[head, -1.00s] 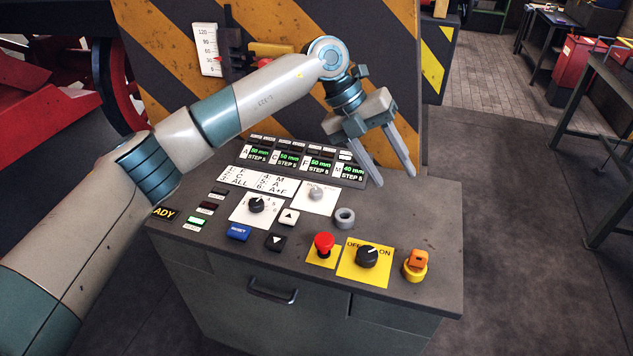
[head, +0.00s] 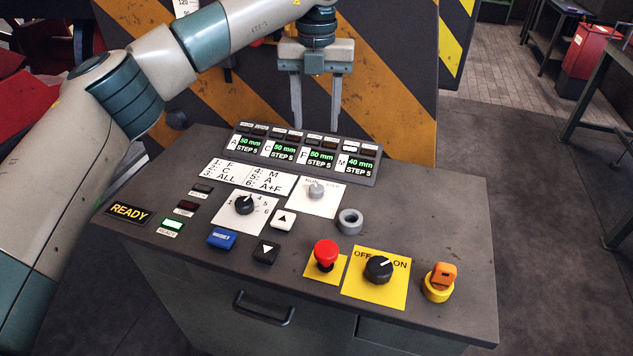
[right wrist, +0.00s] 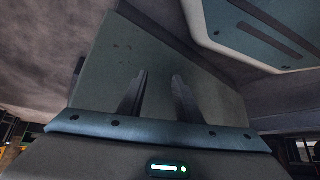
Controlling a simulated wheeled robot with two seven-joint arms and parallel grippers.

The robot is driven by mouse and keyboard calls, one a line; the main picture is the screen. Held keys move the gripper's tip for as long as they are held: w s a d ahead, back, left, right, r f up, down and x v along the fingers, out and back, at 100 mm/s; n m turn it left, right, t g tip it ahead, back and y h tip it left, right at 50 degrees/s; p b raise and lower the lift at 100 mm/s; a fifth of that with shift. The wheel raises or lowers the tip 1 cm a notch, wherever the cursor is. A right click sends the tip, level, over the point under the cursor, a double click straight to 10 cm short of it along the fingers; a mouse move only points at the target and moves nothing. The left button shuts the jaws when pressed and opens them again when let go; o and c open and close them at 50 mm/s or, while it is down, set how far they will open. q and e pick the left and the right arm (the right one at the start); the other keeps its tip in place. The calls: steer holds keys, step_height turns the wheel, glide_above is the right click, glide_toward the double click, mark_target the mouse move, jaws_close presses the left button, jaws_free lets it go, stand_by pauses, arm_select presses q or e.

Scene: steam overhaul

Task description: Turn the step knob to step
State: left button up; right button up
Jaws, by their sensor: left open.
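The step knob (head: 316,188) is a small grey knob on a white plate with a blurred label that appears to read RUN and STEP, below the displays. Its pointer direction is too small to tell. My left gripper (head: 316,122) is open and empty. Its two fingers point down, with tips over the upper edge of the display strip, apart from the knob and above it in the picture. In the right wrist view my right gripper (right wrist: 160,78) has its two fingers apart with nothing between them, before a plain grey surface.
The console top (head: 440,220) also holds a black selector knob (head: 245,204), a grey ring (head: 350,221), a red mushroom button (head: 326,254), a black OFF/ON knob (head: 379,269) and an orange key-like piece (head: 443,276). A striped machine wall (head: 400,90) stands behind.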

mark_target(316, 187)
arm_select(q)
step_height(316, 187, down, 17)
steer(key=p, duration=0.4)
steer(key=shift+s+f+p, duration=0.1)
steer(key=shift+s+p, duration=0.05)
steer(key=shift+p, duration=0.15)
arm_select(e)
steer(key=s+d+f+g, duration=0.2)
steer(key=s+d, duration=0.1)
steer(key=s, duration=0.4)
steer(key=s+d+f+g+h, duration=0.1)
steer(key=s+d+f+g, duration=0.1)
steer(key=s, duration=0.5)
steer(key=shift+s+d, duration=0.4)
steer(key=shift+d, duration=0.1)
arm_select(q)
steer(key=shift+c, duration=0.5)
arm_select(e)
steer(key=shift+f, duration=0.1)
arm_select(q)
steer(key=c, duration=1)
